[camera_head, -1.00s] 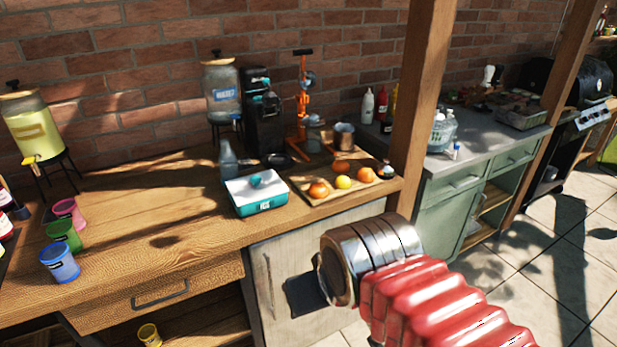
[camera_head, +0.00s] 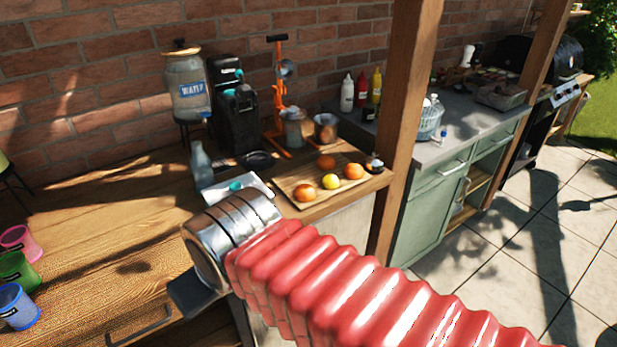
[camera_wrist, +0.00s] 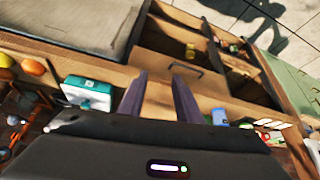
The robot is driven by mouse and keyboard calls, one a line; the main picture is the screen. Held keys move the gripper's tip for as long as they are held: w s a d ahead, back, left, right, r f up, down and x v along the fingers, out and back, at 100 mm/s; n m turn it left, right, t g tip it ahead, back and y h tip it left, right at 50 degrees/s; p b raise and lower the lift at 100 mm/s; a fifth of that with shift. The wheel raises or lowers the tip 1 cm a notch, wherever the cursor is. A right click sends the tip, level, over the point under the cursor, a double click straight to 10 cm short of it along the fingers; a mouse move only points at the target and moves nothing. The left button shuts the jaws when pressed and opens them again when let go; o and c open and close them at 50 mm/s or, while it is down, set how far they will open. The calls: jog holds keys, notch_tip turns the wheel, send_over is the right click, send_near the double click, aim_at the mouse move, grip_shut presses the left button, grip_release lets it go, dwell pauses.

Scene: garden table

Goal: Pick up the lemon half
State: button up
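A small yellow fruit, the likely lemon half (camera_head: 331,181), lies on a wooden board among several orange fruits; I cannot tell whether it is cut. The board (camera_head: 295,199) sits near the table's front edge. My gripper (camera_wrist: 157,76) is open and empty in the wrist view, its two dark fingers apart over the table's front edge.
The white and teal ice box (camera_wrist: 88,92) stands beside the board, partly hidden by my arm in the head view. A glass bottle (camera_head: 201,165), a metal cup (camera_head: 325,128) and an orange press (camera_head: 279,95) stand behind. A wooden post (camera_head: 408,125) rises right of the board.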

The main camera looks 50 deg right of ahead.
jog(key=shift+w, duration=0.1)
jog(key=shift+o, duration=0.5)
